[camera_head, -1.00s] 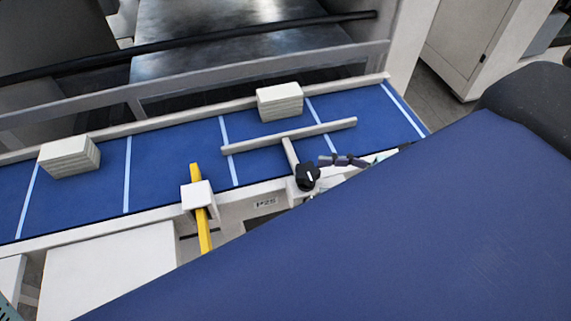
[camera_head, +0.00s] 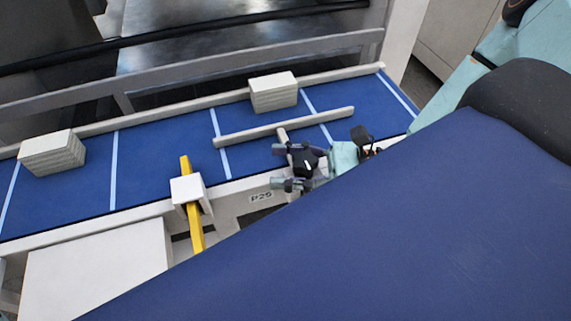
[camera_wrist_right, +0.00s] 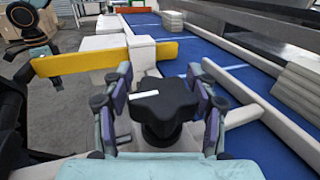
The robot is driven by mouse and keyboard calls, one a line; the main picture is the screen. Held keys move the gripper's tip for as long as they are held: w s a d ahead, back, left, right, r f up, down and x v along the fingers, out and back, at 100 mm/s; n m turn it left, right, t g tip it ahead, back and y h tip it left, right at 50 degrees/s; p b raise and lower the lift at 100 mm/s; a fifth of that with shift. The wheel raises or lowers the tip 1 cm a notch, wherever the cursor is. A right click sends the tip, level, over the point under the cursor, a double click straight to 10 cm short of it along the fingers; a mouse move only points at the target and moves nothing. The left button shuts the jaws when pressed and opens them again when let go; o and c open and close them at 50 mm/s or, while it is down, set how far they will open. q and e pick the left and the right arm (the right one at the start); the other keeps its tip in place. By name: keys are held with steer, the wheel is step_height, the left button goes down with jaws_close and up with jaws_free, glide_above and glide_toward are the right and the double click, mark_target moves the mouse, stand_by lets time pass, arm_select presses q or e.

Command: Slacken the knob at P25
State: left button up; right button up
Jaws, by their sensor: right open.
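The black lobed knob (camera_head: 306,163) with a white mark sits on the conveyor's near edge, above the P25 label (camera_head: 261,197). It carries the grey guide bar (camera_head: 283,127) that reaches over the blue belt. In the right wrist view the knob (camera_wrist_right: 164,106) stands between the fingers of my right gripper (camera_wrist_right: 160,108). The gripper is open, with a finger on each side of the knob. I see small gaps, and cannot tell whether either finger touches. In the head view my right gripper (camera_head: 286,167) comes in from the right around the knob. My left gripper is not in view.
A yellow bar (camera_head: 196,229) passes through a white block (camera_head: 187,189) left of the knob. Stacks of pale sheets (camera_head: 273,92) (camera_head: 52,152) lie on the blue belt (camera_head: 160,157). A large blue surface (camera_head: 380,230) fills the lower right and hides part of the arm.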

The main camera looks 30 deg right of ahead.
steer(key=shift+d, duration=0.1)
steer(key=shift+c, duration=0.5)
steer(key=shift+c, duration=0.7)
steer(key=shift+w, duration=0.1)
steer(key=c, duration=1)
jaws_close()
